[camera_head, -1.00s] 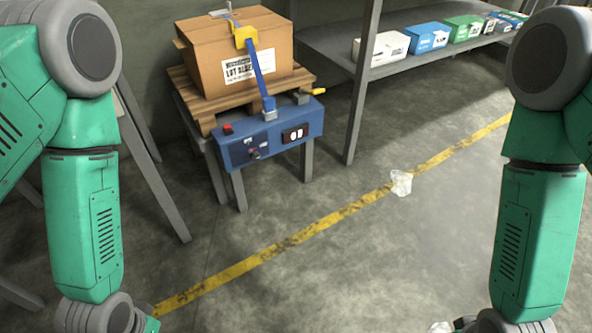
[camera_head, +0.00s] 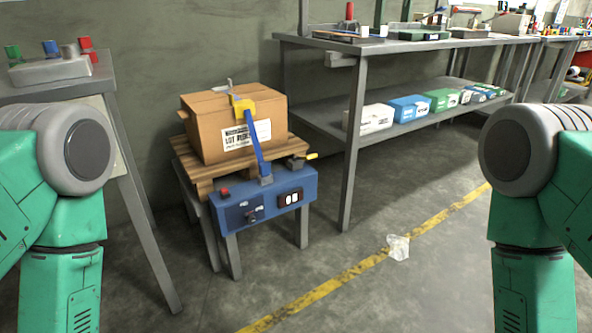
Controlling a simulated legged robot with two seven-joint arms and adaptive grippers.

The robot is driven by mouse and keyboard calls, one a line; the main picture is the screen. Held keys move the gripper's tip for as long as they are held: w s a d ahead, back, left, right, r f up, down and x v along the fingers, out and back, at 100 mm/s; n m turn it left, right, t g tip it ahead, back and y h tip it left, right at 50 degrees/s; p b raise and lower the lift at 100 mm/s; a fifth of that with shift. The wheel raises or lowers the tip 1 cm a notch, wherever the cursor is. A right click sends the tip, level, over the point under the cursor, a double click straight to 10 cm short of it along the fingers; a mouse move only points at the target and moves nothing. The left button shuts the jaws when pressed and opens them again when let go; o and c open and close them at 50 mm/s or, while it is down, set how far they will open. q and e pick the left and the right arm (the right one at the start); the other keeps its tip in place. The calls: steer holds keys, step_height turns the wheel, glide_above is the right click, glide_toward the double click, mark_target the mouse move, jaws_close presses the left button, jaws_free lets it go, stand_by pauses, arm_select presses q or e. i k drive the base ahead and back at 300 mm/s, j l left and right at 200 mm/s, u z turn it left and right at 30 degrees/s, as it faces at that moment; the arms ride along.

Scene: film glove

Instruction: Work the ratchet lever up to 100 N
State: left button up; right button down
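A cardboard box (camera_head: 207,132) with a white label sits on a small wooden pallet (camera_head: 187,163) on a low stand. A blue strap (camera_head: 257,142) runs down the box's front from a yellow corner piece (camera_head: 242,104) to a grey fitting on a blue control unit (camera_head: 232,219). The unit carries a red button (camera_head: 224,193), a dark panel with white readouts (camera_head: 290,198) and a lever with a yellow handle (camera_head: 311,156) at its right end. My two green arms show at the left and right edges, well apart from the unit. Both grippers are out of view.
A grey workbench (camera_head: 345,46) with a lower shelf of several cartons (camera_head: 410,108) stands behind on the right. Another table (camera_head: 52,87) stands at the left. Crumpled clear plastic (camera_head: 398,247) lies by the yellow floor line (camera_head: 338,281). The floor in front is open.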

mark_target(309, 157)
steer(key=i+l+u, duration=0.1)
steer(key=u, duration=0.3)
steer(key=i+l+u, duration=0.15)
steer(key=u, duration=0.25)
steer(key=i+l+u, duration=0.1)
steer(key=u, duration=0.3)
steer(key=i+l+u, duration=0.1)
steer(key=l, duration=0.3)
steer(key=i+l, duration=0.15)
steer(key=l, duration=0.3)
steer(key=i+l+u, duration=0.15)
steer(key=l, duration=0.25)
steer(key=i+l+u, duration=0.1)
steer(key=l, duration=0.35)
